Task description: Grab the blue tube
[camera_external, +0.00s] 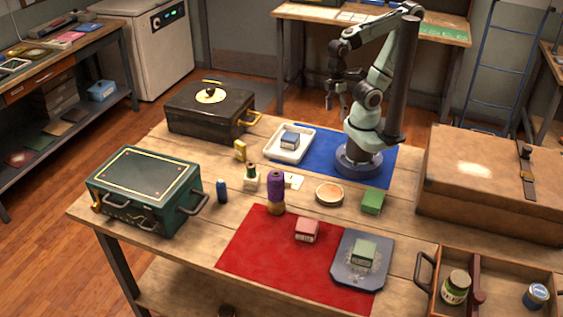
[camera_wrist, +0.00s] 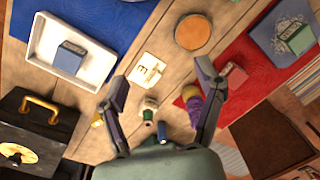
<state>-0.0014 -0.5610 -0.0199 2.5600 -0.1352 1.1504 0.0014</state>
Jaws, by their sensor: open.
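The blue tube (camera_external: 222,190) stands upright on the wooden table, just right of the green case. In the wrist view the blue tube (camera_wrist: 162,132) shows end-on near the bottom middle, close to my gripper's palm, which may hide part of it. My gripper (camera_external: 336,96) is raised above the table, well to the right of and behind the tube. In the wrist view my gripper (camera_wrist: 162,80) has its two fingers spread wide, with nothing held between them.
A purple thread spool (camera_external: 276,190) and a green spool (camera_external: 251,176) stand right of the tube. The green case (camera_external: 146,190) is close on its left. A black case (camera_external: 211,110) and white tray (camera_external: 290,146) are behind. A red cloth (camera_external: 262,244) lies in front.

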